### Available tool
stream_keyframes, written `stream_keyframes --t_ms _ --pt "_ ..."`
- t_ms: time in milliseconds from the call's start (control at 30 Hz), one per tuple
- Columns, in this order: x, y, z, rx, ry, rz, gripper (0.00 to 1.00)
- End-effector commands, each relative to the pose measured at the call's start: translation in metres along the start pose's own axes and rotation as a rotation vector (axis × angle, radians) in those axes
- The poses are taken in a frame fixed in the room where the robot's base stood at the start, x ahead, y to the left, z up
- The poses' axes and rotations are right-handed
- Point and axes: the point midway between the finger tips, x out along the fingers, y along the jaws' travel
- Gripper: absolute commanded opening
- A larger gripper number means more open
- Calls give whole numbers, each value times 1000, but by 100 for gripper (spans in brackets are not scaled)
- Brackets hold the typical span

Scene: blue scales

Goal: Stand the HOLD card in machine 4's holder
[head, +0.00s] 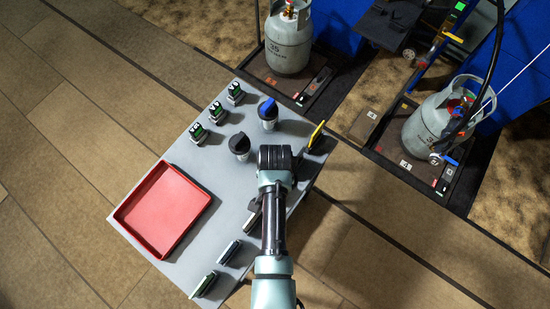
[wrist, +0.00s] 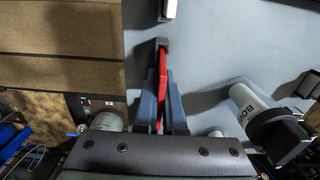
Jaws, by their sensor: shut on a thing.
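My gripper (head: 275,160) is over the right part of the grey table, pointing down. In the wrist view its fingers (wrist: 161,112) are shut on a thin red card (wrist: 162,75), seen nearly edge-on with a dark piece at its far end. The head view hides this card under my gripper and arm. I cannot read its wording or tell whether it still touches the table. Two scale platforms with gas cylinders stand beyond the table, the right one (head: 413,172) with small marked plates. The marks are too small to read surely, so I cannot tell which is machine 4.
A red tray (head: 127,211) lies on the table's left. Several green-faced cards in black stands are around it. A blue-capped bottle (head: 268,114) and a black-capped bottle (head: 239,146) stand close to my gripper. A yellow card (head: 317,134) stands at the right edge.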

Motion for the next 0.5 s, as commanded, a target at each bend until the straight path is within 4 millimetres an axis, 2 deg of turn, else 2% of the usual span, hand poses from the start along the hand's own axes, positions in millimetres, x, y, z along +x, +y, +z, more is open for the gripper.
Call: stream_keyframes --t_ms 67,100,267,500 --pt "0 0 0 0 0 0 0" --pt "0 0 0 0 0 0 12" --pt "0 0 0 0 0 0 41" --pt "0 0 0 0 0 0 42"
